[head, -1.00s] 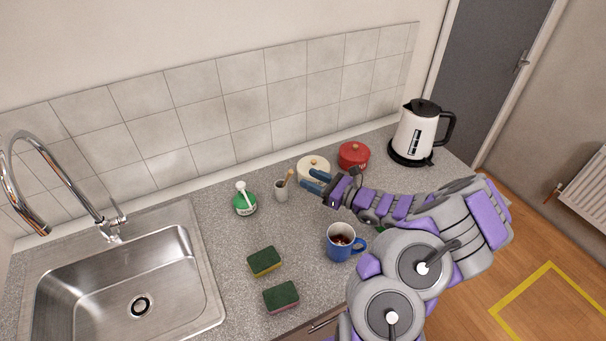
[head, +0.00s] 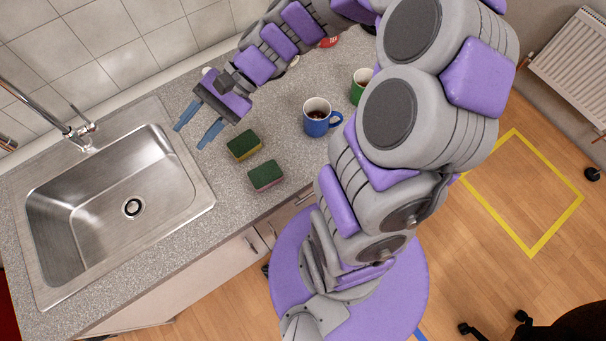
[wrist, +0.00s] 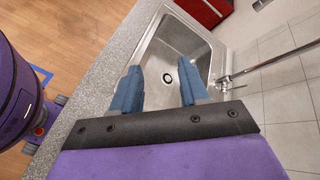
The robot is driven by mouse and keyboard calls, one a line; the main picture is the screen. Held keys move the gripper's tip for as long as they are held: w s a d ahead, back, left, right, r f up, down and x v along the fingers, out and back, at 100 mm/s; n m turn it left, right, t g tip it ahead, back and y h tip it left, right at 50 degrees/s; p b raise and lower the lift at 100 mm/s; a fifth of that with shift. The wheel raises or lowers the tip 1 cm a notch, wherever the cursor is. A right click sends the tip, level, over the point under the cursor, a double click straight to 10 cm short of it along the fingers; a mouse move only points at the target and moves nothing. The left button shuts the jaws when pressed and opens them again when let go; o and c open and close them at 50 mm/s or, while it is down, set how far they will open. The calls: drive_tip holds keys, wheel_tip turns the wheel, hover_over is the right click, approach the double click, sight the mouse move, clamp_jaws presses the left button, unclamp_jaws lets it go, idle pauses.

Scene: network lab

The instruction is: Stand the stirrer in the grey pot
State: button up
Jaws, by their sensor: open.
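My gripper (head: 196,130) is open and empty over the counter, between the sink and the sponges. Its two blue fingers also show apart in the wrist view (wrist: 160,75), with nothing between them and the sink beyond. The grey pot and the stirrer cannot be made out in either view now. The part of the counter where a small grey pot stood with a thin brown stick leaning in it is behind my arm in the head view. I cannot tell if that stick is the stirrer.
A steel sink (head: 60,205) is at left. Two sponges (head: 243,145) (head: 266,175), a blue mug (head: 316,124) with dark contents and a green mug (head: 359,92) stand right of my gripper. A red pot (head: 329,42) shows partly behind my arm. Counter by the sink is clear.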

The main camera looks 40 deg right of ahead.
drive_tip(key=s+d+f+n+g+h, duration=0.15)
drive_tip(key=s+n+h, duration=0.45)
drive_tip(key=s, duration=0.7)
drive_tip(key=s+d+n+h, duration=0.2)
drive_tip(key=s+d+h, duration=0.4)
drive_tip(key=d, duration=0.3)
drive_tip(key=shift+s+r+n, duration=0.4)
drive_tip(key=shift+s, duration=0.15)
